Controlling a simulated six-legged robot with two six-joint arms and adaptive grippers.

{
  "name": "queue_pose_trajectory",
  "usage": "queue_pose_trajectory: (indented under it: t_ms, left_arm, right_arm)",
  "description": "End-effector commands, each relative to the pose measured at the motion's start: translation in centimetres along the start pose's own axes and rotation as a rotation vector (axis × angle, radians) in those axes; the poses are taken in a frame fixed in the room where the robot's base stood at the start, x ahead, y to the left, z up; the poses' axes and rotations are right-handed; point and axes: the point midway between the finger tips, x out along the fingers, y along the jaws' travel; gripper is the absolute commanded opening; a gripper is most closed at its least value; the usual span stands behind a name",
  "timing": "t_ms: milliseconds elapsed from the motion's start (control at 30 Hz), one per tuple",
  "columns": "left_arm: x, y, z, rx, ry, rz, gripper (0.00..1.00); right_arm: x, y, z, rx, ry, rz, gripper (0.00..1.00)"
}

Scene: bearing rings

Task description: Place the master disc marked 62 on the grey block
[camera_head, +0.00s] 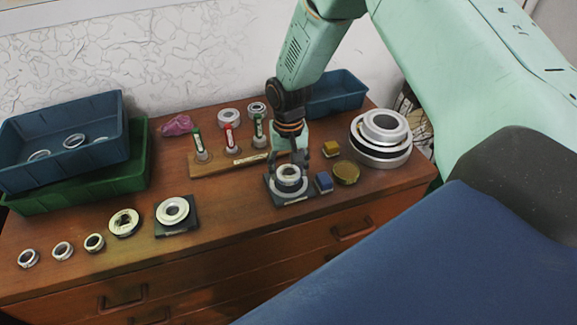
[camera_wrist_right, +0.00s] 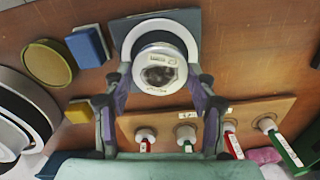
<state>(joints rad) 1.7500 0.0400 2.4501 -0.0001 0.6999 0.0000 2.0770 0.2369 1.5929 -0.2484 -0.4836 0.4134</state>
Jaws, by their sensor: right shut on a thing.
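My right gripper (camera_head: 290,165) is low over a dark grey square block (camera_head: 272,185) at the right of the cabinet top. It is shut on a silver ring-shaped piece (camera_head: 288,172), which also shows between the fingers in the right wrist view (camera_wrist_right: 158,70). Marks on its face are too small to read. Under or around it is a wider pale disc (camera_wrist_right: 150,27) on the block; whether the held piece touches it, I cannot tell. Another pale disc (camera_head: 172,211) lies on a second dark block (camera_head: 190,227), and a flat disc (camera_head: 124,222) lies left of it. I cannot read 62 on any. My left gripper is not in view.
A blue block (camera_head: 323,182), a brass-coloured disc (camera_head: 346,173) and a yellow block (camera_head: 330,148) stand close right. Behind is a wooden rack (camera_head: 210,167) with red and green markers. Large stacked rings (camera_head: 382,140) stand far right. Small rings and blue and green bins (camera_head: 135,175) are left.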

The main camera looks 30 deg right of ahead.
Motion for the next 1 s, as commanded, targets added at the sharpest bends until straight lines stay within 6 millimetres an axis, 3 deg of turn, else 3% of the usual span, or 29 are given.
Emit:
queue_pose_trajectory:
  t_ms: [1000]
  left_arm:
    - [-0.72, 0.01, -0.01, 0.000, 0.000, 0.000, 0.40]
  right_arm:
    - [0.00, 0.21, 0.14, 0.000, 0.001, 0.000, 0.09]
